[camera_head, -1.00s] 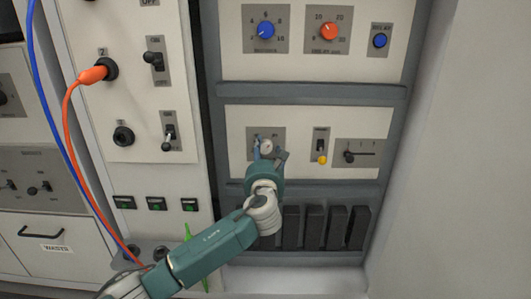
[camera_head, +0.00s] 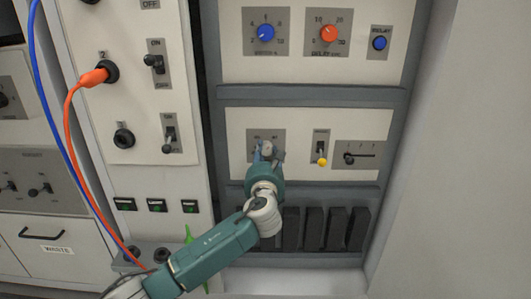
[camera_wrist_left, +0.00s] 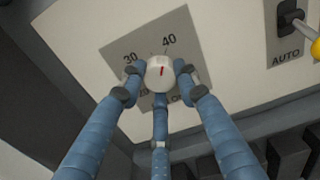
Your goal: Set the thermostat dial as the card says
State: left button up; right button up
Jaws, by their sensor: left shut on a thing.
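The thermostat dial (camera_wrist_left: 160,76) is a pale round knob with a red mark, on a grey plate (camera_wrist_left: 187,37). In the wrist view the plate shows 30 at the dial's upper left and 40 at its upper right. The red mark points up, between 30 and 40. Lower lettering is partly hidden by fingers. My left gripper (camera_wrist_left: 158,83) has its blue fingers around the dial and is shut on it. In the head view the dial (camera_head: 266,147) shows just above my left gripper (camera_head: 265,157). No card and no right gripper are in view.
Right of the dial are a toggle with a yellow tip (camera_head: 322,161) and a slider (camera_head: 349,158). Above are a blue knob (camera_head: 266,33), an orange knob (camera_head: 329,33) and a blue button (camera_head: 380,43). Orange (camera_head: 67,130) and blue (camera_head: 47,105) cables hang at left.

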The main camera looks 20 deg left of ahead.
pick_arm(q)
jog(key=shift+s+d+f+n+p, duration=0.15)
jog(key=shift+n+p, duration=0.1)
jog(key=shift+n, duration=0.35)
jog(key=shift+w+f+n+p, duration=0.1)
jog(key=shift+n+p, duration=0.1)
jog(key=shift+n, duration=1.3)
jog(key=n, duration=0.2)
jog(key=shift+f+n, duration=0.1)
jog(key=shift+n, duration=0.3)
pick_arm(e)
notch_tip(320, 180, down, 6)
pick_arm(q)
jog(key=shift+d+n, duration=0.1)
jog(key=shift+n, duration=0.8)
jog(key=n, duration=0.2)
jog(key=shift+n, duration=1.7)
jog(key=n+b, duration=0.1)
jog(key=n, duration=0.2)
jog(key=shift+n, duration=0.3)
jog(key=shift+n+b, duration=0.4)
jog(key=shift+n, duration=1.1)
jog(key=shift+r+n, duration=0.2)
jog(key=shift+n, duration=0.6)
pick_arm(e)
notch_tip(320, 180, up, 8)
jog(key=shift+s+f, duration=0.2)
jog(key=shift+s, duration=0.2)
pick_arm(q)
jog(key=shift+r, duration=0.15)
